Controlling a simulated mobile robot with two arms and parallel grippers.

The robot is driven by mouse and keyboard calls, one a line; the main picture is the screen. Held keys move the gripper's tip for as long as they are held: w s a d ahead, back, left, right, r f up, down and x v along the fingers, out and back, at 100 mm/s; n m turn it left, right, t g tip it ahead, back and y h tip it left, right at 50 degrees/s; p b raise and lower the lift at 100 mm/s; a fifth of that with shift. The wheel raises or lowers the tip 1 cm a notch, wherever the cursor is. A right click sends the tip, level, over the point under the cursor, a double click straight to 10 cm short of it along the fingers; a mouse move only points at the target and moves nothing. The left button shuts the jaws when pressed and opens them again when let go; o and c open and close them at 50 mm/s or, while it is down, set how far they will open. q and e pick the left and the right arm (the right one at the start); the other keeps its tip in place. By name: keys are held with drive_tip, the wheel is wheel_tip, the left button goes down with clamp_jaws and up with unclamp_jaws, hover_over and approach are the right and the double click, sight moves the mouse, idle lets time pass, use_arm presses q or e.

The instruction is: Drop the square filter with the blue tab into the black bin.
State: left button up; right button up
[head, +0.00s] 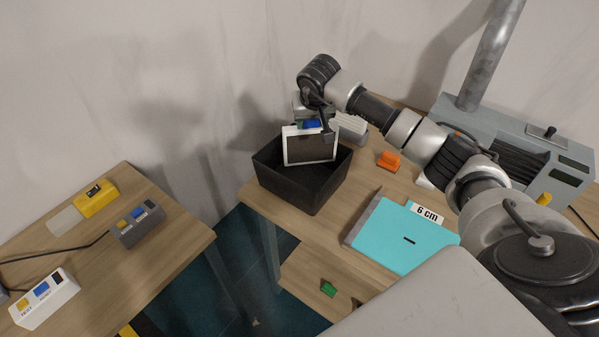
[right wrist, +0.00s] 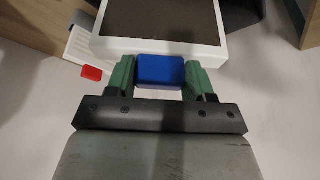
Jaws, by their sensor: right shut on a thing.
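The square filter (head: 309,147) has a white frame, a dark panel and a blue tab (head: 311,124). My right gripper (head: 313,123) is shut on the blue tab, and the filter hangs upright below it. In the right wrist view the green fingers (right wrist: 161,75) close on both sides of the blue tab (right wrist: 161,71), with the white frame (right wrist: 160,46) beyond. The black bin (head: 284,187) stands on the table under the filter. The filter's lower edge appears at or above the bin's opening; I cannot tell how deep it is. My left gripper is not in view.
A white slatted piece (head: 351,127) stands behind the bin. An orange block (head: 388,161) and a turquoise panel (head: 400,236) marked 6 cm lie to its right. A grey machine (head: 515,150) stands at the right. A separate table (head: 150,245) with switch boxes is at the left.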

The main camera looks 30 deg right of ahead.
drive_tip(key=shift+f+b, duration=0.55)
drive_tip(key=shift+f, duration=0.85)
drive_tip(key=o, duration=1.3)
drive_tip(key=shift+b+v, duration=1.3)
drive_tip(key=shift+v, duration=4.15)
